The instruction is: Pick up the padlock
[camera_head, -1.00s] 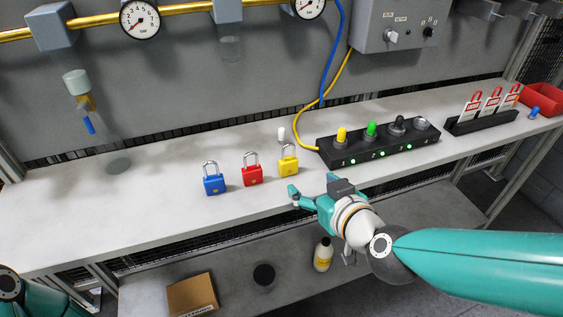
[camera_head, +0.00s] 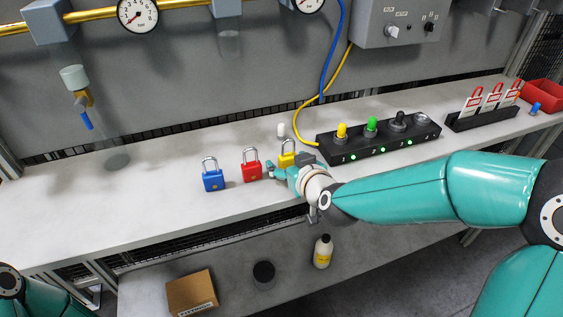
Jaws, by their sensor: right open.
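Three padlocks stand upright in a row on the grey bench: a blue padlock (camera_head: 213,180) at left, a red padlock (camera_head: 251,170) in the middle and a yellow padlock (camera_head: 286,159) at right. My right gripper (camera_head: 274,170) is open and lies low over the bench, just in front of the yellow padlock and close to the right of the red one. It hides the lower part of the yellow padlock. I cannot tell whether it touches either padlock. My left gripper is out of view; only part of my left arm shows at the lower left corner.
A black block with coloured buttons (camera_head: 380,139) stands right of the padlocks, and a rack of red-and-white tags (camera_head: 488,112) beyond it. A small white object (camera_head: 281,130) stands behind. The bench's left part is clear. A box (camera_head: 191,293) and bottle (camera_head: 322,251) sit below.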

